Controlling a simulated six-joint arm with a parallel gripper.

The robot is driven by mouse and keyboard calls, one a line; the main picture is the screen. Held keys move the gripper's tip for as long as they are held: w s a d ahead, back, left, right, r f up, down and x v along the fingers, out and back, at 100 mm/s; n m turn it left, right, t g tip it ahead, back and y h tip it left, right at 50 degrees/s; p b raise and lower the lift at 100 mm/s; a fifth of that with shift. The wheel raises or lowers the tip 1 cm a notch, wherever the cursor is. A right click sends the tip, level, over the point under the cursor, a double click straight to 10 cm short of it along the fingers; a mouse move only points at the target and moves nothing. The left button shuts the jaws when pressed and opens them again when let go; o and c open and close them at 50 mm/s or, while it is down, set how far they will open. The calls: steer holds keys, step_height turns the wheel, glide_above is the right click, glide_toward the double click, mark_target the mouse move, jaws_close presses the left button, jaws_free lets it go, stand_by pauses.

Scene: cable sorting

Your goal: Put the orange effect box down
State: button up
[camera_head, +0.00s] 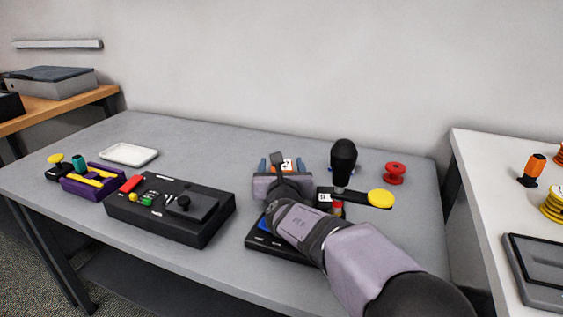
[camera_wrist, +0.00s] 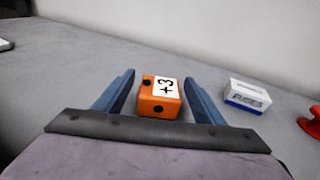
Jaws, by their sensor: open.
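The orange effect box (camera_wrist: 158,106) with a white "+3" label and dark knobs sits on the grey table in the wrist view. In the head view only a small part of its top (camera_head: 286,165) shows behind my gripper (camera_head: 275,166). In the wrist view my gripper (camera_wrist: 160,95) is open, with one blue finger on each side of the box. A gap shows between each finger and the box. The box's underside cannot be seen.
A white and blue fuses box (camera_wrist: 246,96) stands right of my gripper. A black device (camera_head: 170,208), purple holder (camera_head: 90,182) and white tray (camera_head: 129,154) are left.

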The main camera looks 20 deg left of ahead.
steer(key=v, duration=0.4)
steer(key=shift+s+r, duration=0.25)
steer(key=shift+s, duration=0.1)
step_height(320, 180, up, 7)
steer(key=p, duration=0.3)
steer(key=shift+d+r, duration=0.15)
steer(key=shift+s, duration=0.1)
